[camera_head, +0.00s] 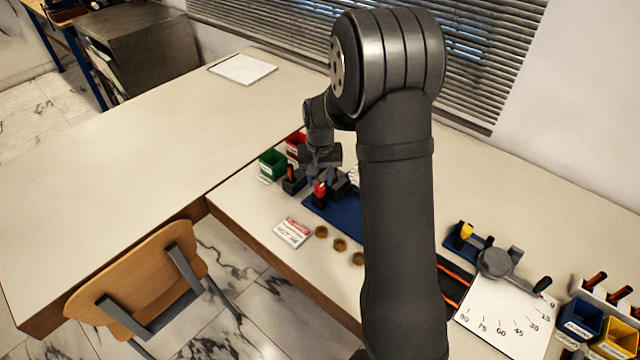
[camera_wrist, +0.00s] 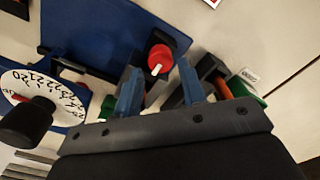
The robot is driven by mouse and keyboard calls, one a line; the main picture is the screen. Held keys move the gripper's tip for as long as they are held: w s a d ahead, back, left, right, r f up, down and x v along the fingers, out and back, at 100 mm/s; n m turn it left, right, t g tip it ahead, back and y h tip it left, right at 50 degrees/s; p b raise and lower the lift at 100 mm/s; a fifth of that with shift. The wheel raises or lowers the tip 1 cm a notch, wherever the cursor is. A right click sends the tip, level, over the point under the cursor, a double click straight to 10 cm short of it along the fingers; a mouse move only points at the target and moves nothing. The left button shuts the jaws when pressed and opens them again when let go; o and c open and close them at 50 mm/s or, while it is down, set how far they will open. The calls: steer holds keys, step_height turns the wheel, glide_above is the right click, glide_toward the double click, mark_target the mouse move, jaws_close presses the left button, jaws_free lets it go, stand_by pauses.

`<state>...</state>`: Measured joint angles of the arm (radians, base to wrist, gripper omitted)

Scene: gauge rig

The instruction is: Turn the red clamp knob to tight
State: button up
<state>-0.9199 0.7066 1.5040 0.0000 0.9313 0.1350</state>
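The red clamp knob (camera_wrist: 160,57) shows in the wrist view with a white mark on its face. It stands at the edge of a blue base plate (camera_wrist: 100,28). In the camera_head view the red knob (camera_head: 320,188) shows just below my gripper (camera_head: 320,166). In the wrist view my gripper (camera_wrist: 160,82) is open, with its two blue fingers apart. The knob lies in line with the gap between the fingertips; I cannot tell how far beyond them it is. Nothing is held.
A white numbered dial (camera_wrist: 50,103) with a black knob (camera_wrist: 25,122) sits beside the blue plate. A green bin (camera_head: 271,164) and red bin (camera_head: 296,140) stand behind. A labelled card (camera_head: 293,232) and brass nuts (camera_head: 340,244) lie at the front. An angle-scale board (camera_head: 507,322) is at right.

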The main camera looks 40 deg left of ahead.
mark_target(320, 191)
steer(key=shift+f, duration=1.4)
steer(key=c, duration=0.7)
